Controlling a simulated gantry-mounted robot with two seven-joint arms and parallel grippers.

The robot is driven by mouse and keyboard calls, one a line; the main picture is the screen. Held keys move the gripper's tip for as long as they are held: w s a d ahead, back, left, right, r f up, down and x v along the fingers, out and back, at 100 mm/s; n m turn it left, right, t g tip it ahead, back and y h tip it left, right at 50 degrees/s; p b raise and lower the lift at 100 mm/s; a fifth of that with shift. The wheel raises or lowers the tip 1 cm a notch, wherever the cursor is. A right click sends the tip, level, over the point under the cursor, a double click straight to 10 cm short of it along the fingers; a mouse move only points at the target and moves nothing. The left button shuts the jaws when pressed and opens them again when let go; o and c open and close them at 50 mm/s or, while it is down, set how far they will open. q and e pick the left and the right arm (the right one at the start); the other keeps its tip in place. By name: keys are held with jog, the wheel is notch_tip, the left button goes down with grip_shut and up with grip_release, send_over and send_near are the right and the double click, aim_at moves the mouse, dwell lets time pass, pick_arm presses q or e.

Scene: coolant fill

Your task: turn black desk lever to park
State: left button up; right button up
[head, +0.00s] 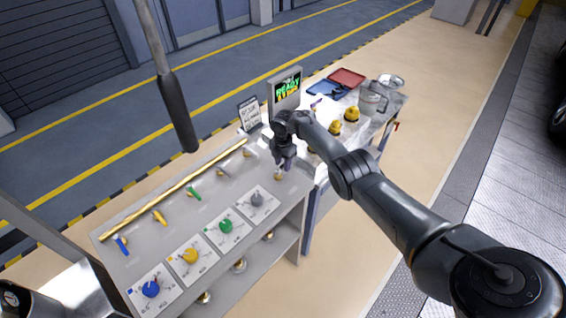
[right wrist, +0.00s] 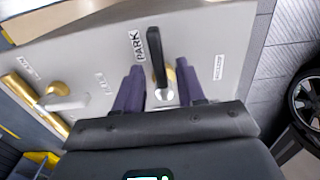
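The black desk lever (right wrist: 157,62) stands between the two purple fingers of my right gripper (right wrist: 160,92) in the right wrist view. The fingers are apart, with a visible gap on each side of the lever, so the gripper is open around it. The lever has a silver hub and its tip lies just beside the PARK label (right wrist: 137,46). Brass shows behind the hub, by the right finger. In the head view my right gripper (head: 284,162) is low over the right part of the grey desk (head: 185,215) and mostly hides the lever. My left gripper is not in view.
Blue, yellow, green and grey knobs (head: 225,225) sit on white plates along the desk's near side. Coloured levers (head: 193,193) stand by a brass pipe (head: 175,190). A screen (head: 287,88), trays (head: 346,78) and a jug (head: 372,100) are beyond. A dark cylinder (head: 176,112) hangs upper left.

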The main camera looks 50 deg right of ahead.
aim_at(283, 165)
notch_tip(283, 165, up, 11)
jog(key=p, duration=0.3)
jog(key=shift+f, duration=0.1)
dwell(0.5)
